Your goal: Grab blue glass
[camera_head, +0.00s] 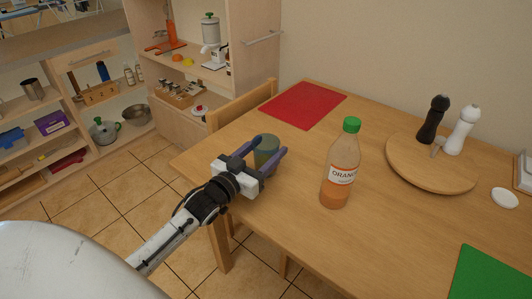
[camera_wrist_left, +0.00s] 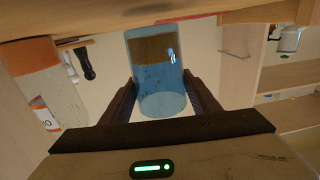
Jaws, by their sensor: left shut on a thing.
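The blue glass (camera_head: 267,151) stands near the left part of the wooden table in the head view, partly hidden by my gripper. My left gripper (camera_head: 270,158) is shut on it, with one finger on each side. In the left wrist view the blue see-through glass (camera_wrist_left: 158,75) sits between the two fingers of my left gripper (camera_wrist_left: 160,100). I cannot tell whether the glass touches the table. My right gripper is not in view.
An orange juice bottle (camera_head: 340,170) stands right of the glass on the table (camera_head: 300,230). A round board (camera_head: 415,168) with black and white mills is farther right. A red mat (camera_head: 303,105) lies behind, a green mat (camera_head: 490,275) front right. A chair (camera_head: 240,105) stands at the table's left.

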